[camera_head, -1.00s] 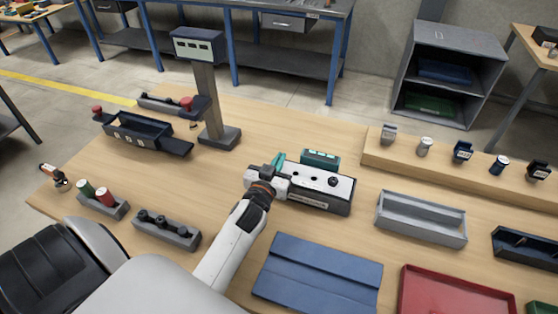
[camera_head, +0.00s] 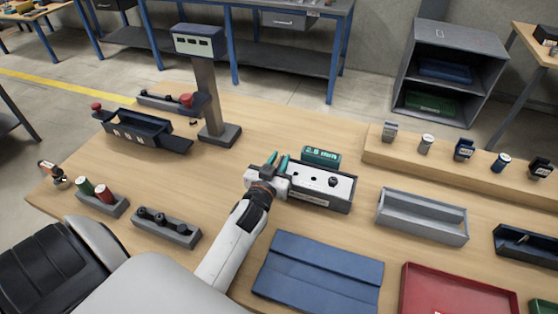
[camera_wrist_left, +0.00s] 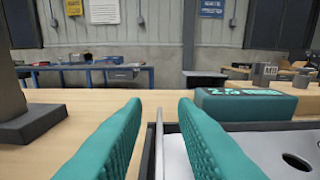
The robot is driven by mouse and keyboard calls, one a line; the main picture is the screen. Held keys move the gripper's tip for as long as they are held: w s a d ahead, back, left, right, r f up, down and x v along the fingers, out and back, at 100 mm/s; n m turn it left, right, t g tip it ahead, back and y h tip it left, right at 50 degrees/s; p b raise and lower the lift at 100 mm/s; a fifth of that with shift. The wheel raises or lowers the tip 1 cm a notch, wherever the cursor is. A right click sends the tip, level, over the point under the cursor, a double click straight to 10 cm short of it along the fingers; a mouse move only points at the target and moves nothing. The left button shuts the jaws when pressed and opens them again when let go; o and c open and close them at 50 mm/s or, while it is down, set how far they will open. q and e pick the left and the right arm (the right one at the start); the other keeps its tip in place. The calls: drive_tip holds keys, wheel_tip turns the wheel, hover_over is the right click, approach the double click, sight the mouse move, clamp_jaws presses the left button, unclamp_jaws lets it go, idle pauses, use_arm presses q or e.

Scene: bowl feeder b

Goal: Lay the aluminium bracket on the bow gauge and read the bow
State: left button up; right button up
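The bow gauge (camera_head: 318,202) is a grey box with a pale top bearing dark holes and a black knob, at mid-table. Its teal display (camera_head: 320,156) shows a lit figure starting with 2, the rest hard to read; the display also shows in the left wrist view (camera_wrist_left: 245,103). My left gripper (camera_head: 276,162) is over the gauge's left end, its teal fingers apart. In the left wrist view a thin upright metal edge, apparently the aluminium bracket (camera_wrist_left: 158,142), stands between the open fingers (camera_wrist_left: 158,108) with gaps both sides. Most of it is hidden. My right gripper is out of view.
A blue mat (camera_head: 318,275), a red tray (camera_head: 455,292) and a grey tray (camera_head: 422,217) lie in front and right. A display post (camera_head: 210,95) stands behind left. Blocks with knobs (camera_head: 166,229) and bottles (camera_head: 102,197) sit left. A raised wooden shelf (camera_head: 450,165) is at back right.

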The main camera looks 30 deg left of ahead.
use_arm(q)
drive_tip(key=shift+r, duration=0.25)
drive_tip(key=shift+r+p, duration=0.6)
drive_tip(key=b+v, duration=0.1)
drive_tip(key=v, duration=0.6)
drive_tip(key=b+v, duration=0.1)
drive_tip(key=v, duration=0.3)
drive_tip(key=shift+f+b, duration=0.3)
drive_tip(key=shift+b, duration=0.05)
drive_tip(key=shift+s+d+r, duration=0.15)
drive_tip(key=shift+s, duration=0.35)
